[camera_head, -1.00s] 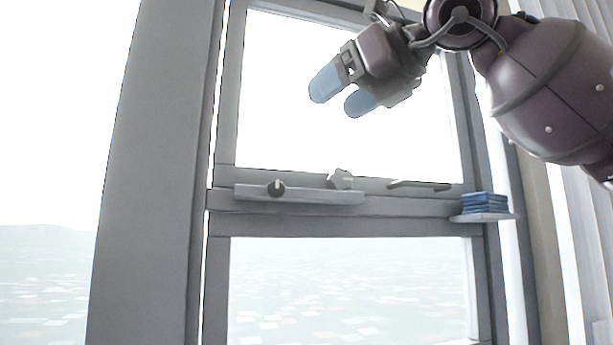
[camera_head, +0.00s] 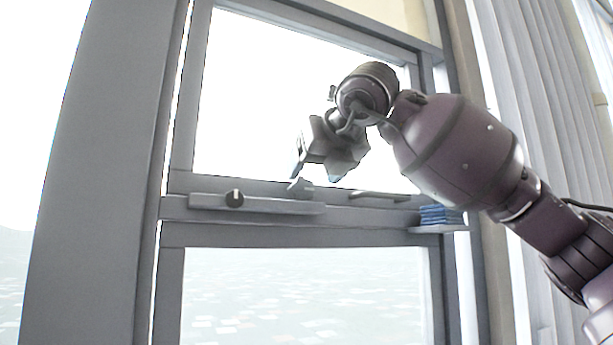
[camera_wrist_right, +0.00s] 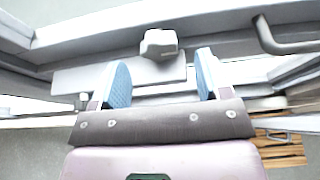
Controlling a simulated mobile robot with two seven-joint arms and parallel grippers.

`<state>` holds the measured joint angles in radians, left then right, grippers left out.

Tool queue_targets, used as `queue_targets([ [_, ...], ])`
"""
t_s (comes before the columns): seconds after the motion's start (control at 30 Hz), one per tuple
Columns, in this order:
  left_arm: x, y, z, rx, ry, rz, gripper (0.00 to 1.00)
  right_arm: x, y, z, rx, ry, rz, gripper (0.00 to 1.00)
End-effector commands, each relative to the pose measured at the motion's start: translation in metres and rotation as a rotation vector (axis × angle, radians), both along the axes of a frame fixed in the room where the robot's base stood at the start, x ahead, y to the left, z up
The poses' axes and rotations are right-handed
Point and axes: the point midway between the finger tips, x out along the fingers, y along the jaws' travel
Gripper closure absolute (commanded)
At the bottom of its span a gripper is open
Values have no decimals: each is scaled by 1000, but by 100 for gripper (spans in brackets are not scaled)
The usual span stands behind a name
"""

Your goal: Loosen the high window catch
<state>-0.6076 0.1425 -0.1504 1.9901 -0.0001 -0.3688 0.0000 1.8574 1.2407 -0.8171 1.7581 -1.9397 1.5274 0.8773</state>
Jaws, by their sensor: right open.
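The window catch (camera_head: 300,187) is a small light grey knob-like piece on the window's middle rail. In the right wrist view the catch (camera_wrist_right: 160,43) sits ahead of my fingertips, roughly centred between them. My right gripper (camera_head: 316,172) is just above the catch in the head view, pointing down. It also shows in the right wrist view (camera_wrist_right: 162,78), with two blue-padded fingers spread apart and nothing between them. A gap shows between the fingertips and the catch. My left gripper is in neither view.
A blue stack (camera_head: 440,214) sits on a small shelf (camera_head: 437,229). Pleated curtain hangs at right.

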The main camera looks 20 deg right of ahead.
Motion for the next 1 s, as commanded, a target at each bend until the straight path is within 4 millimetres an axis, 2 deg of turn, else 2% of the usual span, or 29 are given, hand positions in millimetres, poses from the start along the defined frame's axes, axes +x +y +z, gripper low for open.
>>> queue_targets([
  [0.1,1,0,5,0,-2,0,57,16,1,-6,-1,2,0,30],
  [0.3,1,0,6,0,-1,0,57,31,1,-12,0,0,-1,30],
  [0.67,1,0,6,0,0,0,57,34,1,-14,-1,0,0,30],
  [0.9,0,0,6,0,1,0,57,34,1,-14,-1,0,0,67],
  [1.0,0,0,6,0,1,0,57,34,1,-14,-1,0,0,79],
])
